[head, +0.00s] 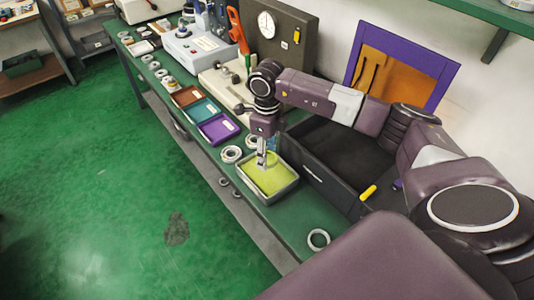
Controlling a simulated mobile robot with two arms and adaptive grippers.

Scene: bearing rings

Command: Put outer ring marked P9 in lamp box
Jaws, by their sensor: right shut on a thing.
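My right gripper (262,163) points down over a grey-walled box with a yellow-green floor (292,185) near the front edge of the bench. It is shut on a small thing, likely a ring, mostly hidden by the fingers. I cannot tell whether that thing touches the box floor. No marking such as P9 can be read on any ring, and no label names the lamp box. Loose rings lie beside the box: a pale ring (223,156) to its left and a single ring (310,243) to its right. My left gripper is not in view.
Brown (185,97), teal (202,110) and purple (216,130) trays stand left of the box. Several more rings lie further along the green bench. A dark open case (330,152) stands behind the box. The bench is mostly clear around the right-hand ring.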

